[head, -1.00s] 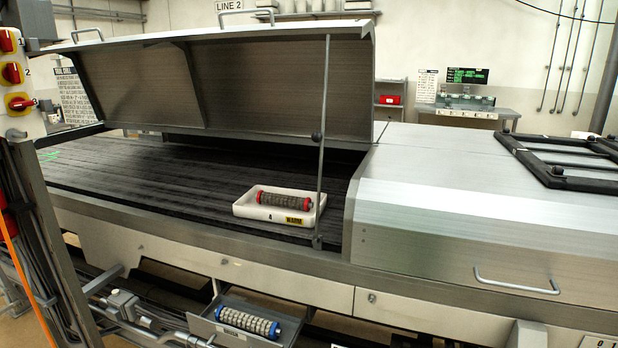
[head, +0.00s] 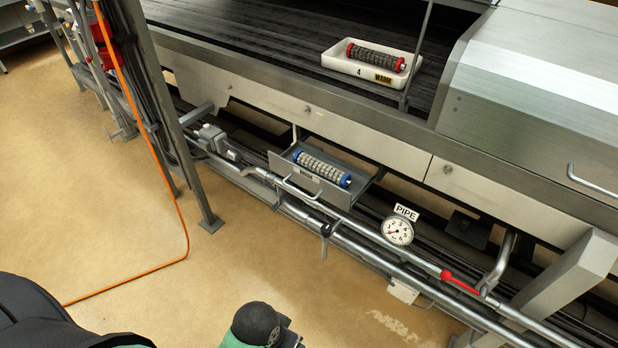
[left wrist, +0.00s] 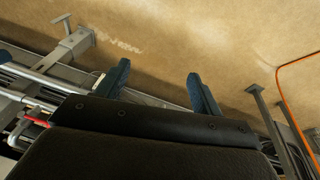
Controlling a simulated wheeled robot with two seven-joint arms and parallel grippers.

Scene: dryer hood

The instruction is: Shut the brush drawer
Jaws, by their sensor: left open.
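The brush drawer (head: 320,178) is a grey metal tray pulled out from under the dryer's side, low down in the head view. A grey studded roller brush with blue ends (head: 322,170) lies in it. A bar handle (head: 299,189) shows at its front, close to the pipes. My left gripper (left wrist: 160,85) shows in the left wrist view with two blue-grey fingers apart and nothing between them. The drawer cannot be made out in that view. Part of my arm is at the bottom of the head view, well short of the drawer. My right gripper is not in view.
Pipes run along the dryer's base, with a gauge (head: 397,230) marked PIPE and a red lever (head: 460,283). A grey post (head: 165,110) and an orange hose (head: 150,140) stand left. A white tray (head: 340,66) sits on the belt.

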